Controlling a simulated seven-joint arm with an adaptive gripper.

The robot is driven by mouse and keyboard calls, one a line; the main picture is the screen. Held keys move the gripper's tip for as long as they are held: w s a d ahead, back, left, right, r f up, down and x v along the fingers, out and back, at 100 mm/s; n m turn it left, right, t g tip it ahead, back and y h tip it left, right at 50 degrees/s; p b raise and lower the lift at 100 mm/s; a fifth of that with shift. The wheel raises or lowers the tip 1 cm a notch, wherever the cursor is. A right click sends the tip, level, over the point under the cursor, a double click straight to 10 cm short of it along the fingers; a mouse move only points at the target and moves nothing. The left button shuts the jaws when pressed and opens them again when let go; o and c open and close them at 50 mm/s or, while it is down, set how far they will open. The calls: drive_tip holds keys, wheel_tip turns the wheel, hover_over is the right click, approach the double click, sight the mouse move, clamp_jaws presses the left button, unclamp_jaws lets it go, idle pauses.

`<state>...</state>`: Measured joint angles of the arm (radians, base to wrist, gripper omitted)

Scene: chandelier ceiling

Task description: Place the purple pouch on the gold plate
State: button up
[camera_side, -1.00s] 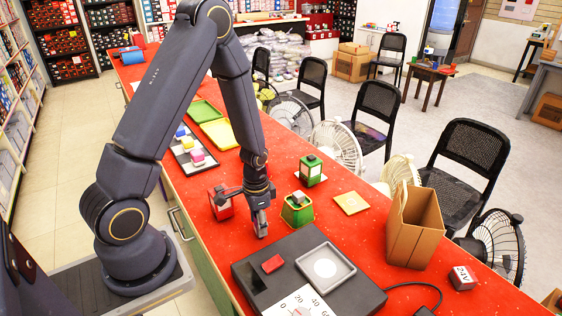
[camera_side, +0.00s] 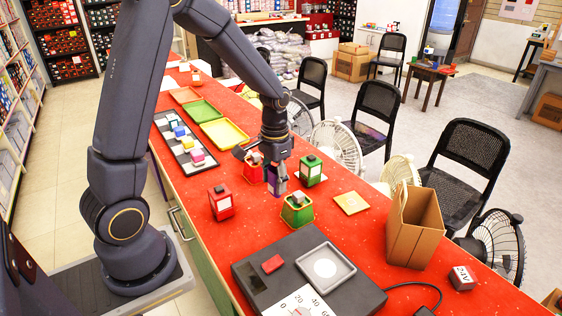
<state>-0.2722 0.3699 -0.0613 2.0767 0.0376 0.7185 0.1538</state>
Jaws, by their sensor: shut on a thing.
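My gripper (camera_side: 278,188) points down over the red table, just behind the green open holder and left of the gold plate. It is shut on a small purple thing, which looks like the purple pouch (camera_side: 279,173); the fingers hide most of it. The gold plate (camera_side: 351,202) is a flat yellow-gold square lying on the table to the right of my gripper. Nothing lies on it.
A green holder (camera_side: 296,214) and a green box (camera_side: 311,171) stand near my gripper. A red lantern-like box (camera_side: 221,203) is to the left. A black scale (camera_side: 262,285) is in front, a cardboard bag (camera_side: 414,230) at right. Trays (camera_side: 224,134) lie behind.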

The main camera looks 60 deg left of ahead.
drive_tip(key=w+d+r, duration=0.2)
drive_tip(key=w+d, duration=0.4)
drive_tip(key=w, duration=0.2)
approach(345, 206)
drive_tip(key=shift+s+f, duration=0.35)
drive_tip(key=shift+s, duration=0.3)
drive_tip(key=shift+w+f, duration=0.35)
drive_tip(key=shift+f, duration=0.1)
drive_tip(key=shift+w+f, duration=0.2)
drive_tip(key=shift+f, duration=1.5)
drive_tip(key=shift+f, duration=0.1)
drive_tip(key=o, duration=1.1)
